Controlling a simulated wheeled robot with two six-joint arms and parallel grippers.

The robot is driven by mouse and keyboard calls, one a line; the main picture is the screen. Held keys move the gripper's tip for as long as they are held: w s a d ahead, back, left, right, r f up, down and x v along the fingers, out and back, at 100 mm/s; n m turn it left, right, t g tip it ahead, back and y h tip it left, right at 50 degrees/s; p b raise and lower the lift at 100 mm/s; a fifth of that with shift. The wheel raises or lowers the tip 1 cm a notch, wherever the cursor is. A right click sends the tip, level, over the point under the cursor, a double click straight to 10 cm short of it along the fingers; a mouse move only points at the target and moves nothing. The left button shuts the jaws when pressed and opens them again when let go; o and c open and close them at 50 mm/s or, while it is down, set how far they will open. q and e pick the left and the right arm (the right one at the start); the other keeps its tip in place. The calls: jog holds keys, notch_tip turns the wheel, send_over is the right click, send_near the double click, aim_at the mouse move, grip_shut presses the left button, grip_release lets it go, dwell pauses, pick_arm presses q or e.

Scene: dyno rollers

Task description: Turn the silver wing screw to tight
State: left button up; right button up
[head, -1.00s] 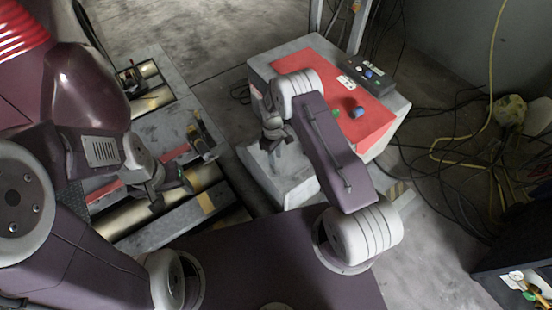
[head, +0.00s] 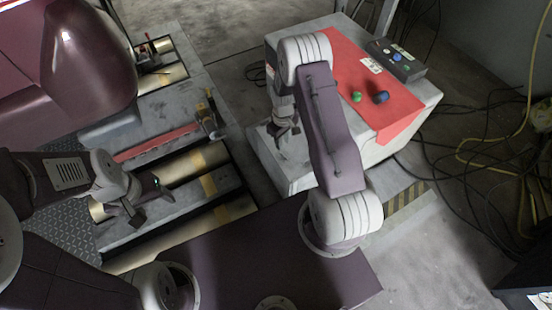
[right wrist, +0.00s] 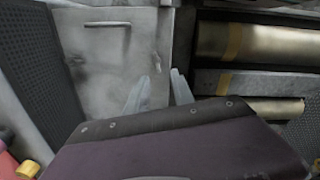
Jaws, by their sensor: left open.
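I cannot make out the silver wing screw for certain in either view. A small clamp-like fitting with a yellow part (head: 211,118) stands at the end of the red bar, too small to tell its details. My left gripper (head: 150,205) is open and empty, above the grey roller frame at the left. My right gripper (head: 284,130) hangs beside the near left side of the red-topped cabinet. In the right wrist view its two pale fingers (right wrist: 160,92) are apart with nothing visible between them.
The roller frame holds brass-coloured rollers (head: 183,167) and a red bar (head: 158,142). Cables (head: 480,165) lie on the floor at right.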

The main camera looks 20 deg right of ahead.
aim_at(284, 156)
jog(key=f+b, duration=0.1)
jog(key=f, duration=0.2)
jog(key=f+b, duration=0.2)
jog(key=f, duration=0.1)
jog(key=f+b, duration=0.1)
jog(key=f, duration=0.2)
jog(key=shift+d+f, duration=0.2)
jog(key=shift+d, duration=0.2)
